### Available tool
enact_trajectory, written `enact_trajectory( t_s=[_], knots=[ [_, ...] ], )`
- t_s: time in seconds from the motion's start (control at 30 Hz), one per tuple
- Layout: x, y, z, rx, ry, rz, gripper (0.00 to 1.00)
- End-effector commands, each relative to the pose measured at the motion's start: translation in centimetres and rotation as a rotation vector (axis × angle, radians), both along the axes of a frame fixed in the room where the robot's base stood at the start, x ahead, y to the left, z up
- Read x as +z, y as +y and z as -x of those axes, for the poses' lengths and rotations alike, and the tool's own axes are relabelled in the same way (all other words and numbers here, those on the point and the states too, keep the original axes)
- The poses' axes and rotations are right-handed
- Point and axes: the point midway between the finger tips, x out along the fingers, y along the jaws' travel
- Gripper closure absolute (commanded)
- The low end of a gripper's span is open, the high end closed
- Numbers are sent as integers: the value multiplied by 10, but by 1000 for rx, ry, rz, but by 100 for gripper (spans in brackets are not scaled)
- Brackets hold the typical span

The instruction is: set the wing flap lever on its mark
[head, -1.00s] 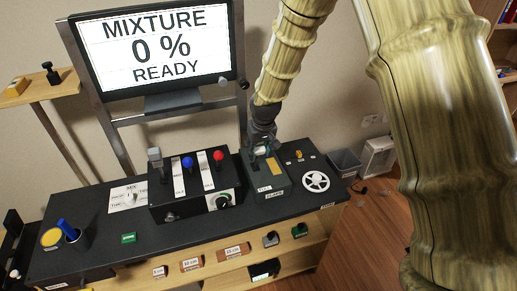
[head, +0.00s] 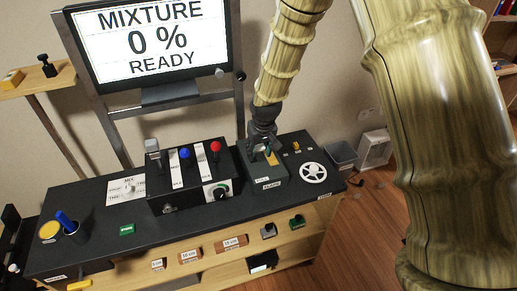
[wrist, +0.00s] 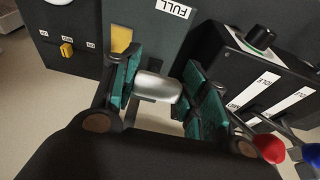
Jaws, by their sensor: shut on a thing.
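The flap unit is a dark box (head: 258,182) on the right part of the panel, labelled FLAPS on its front, with a FULL label near its front edge. In the wrist view its top (wrist: 150,40) shows a yellow patch and the FULL label. The flap lever has a silver rounded handle (wrist: 158,88), seen between the green-padded fingers of my gripper (wrist: 162,95). My gripper is shut on this handle. In the head view my gripper (head: 264,143) stands over the box and mostly hides the lever. The lever's slot and mark are largely hidden.
Left of the flap unit is a black box with a grey, a blue (head: 184,153) and a red-knobbed lever (head: 216,147). A white handwheel (head: 313,173) and a yellow switch (head: 296,146) are on the right. The monitor (head: 150,45) reads MIXTURE 0 % READY.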

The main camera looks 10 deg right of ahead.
Motion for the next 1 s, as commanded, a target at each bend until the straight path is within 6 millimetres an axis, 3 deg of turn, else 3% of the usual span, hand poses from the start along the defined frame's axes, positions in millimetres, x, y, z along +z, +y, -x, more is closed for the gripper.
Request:
enact_trajectory(
  t_s=[0.03, 0.13, 0.17, 0.57, 1.0],
  knots=[
    [-8, -1, 8, 0, 21, 4, 54],
    [-6, 0, 7, 1, 17, 3, 36],
    [-6, 0, 6, 1, 16, 2, 34],
    [1, 1, 3, 2, 6, 1, 34],
    [56, -1, 18, 1, 5, 0, 34]
  ],
)
